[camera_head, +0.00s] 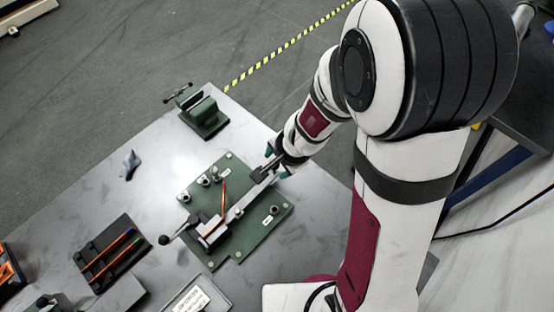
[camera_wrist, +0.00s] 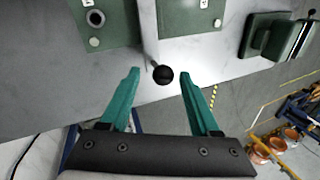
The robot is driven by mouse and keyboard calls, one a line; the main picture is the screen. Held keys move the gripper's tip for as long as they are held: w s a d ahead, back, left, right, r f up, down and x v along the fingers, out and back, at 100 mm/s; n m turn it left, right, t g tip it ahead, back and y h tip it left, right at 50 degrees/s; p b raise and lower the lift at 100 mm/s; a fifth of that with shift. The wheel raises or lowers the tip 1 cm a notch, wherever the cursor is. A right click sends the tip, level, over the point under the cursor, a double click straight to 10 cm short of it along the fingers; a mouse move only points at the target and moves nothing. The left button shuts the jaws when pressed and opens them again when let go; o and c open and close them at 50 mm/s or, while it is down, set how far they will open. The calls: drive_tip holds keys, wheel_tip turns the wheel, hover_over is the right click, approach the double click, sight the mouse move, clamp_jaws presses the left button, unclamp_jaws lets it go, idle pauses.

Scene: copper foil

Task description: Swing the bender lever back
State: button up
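The bender sits on a green plate (camera_head: 255,232) on the table. A grey bar (camera_head: 250,192) runs diagonally across it towards my gripper (camera_head: 270,163). A thin copper-coloured strip (camera_head: 223,198) stands by the bar's lower end. A handle with a black ball (camera_head: 163,240) sticks out at the plate's left. In the wrist view, my gripper (camera_wrist: 159,74) is open. A black ball knob (camera_wrist: 163,74) on a thin rod shows between its teal fingertips, with gaps on both sides. I cannot tell if it is level with the tips. My arm hides part of the head view there.
A green vise (camera_head: 205,115) stands at the table's far edge and also shows in the wrist view (camera_wrist: 282,38). A dark tray (camera_head: 108,255) with pencil-like tools lies at the left. A small grey-blue object (camera_head: 130,164) lies beyond it. The table between is clear.

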drive_tip(key=shift+r, duration=0.1)
drive_tip(key=shift+r, duration=0.2)
drive_tip(key=v, duration=1.5)
drive_tip(key=shift+s+d+r, duration=0.1)
drive_tip(key=shift+s, duration=0.05)
drive_tip(key=s+d+n+g, duration=0.2)
drive_tip(key=s+n, duration=0.3)
drive_tip(key=s, duration=1)
drive_tip(key=shift+g, duration=0.7)
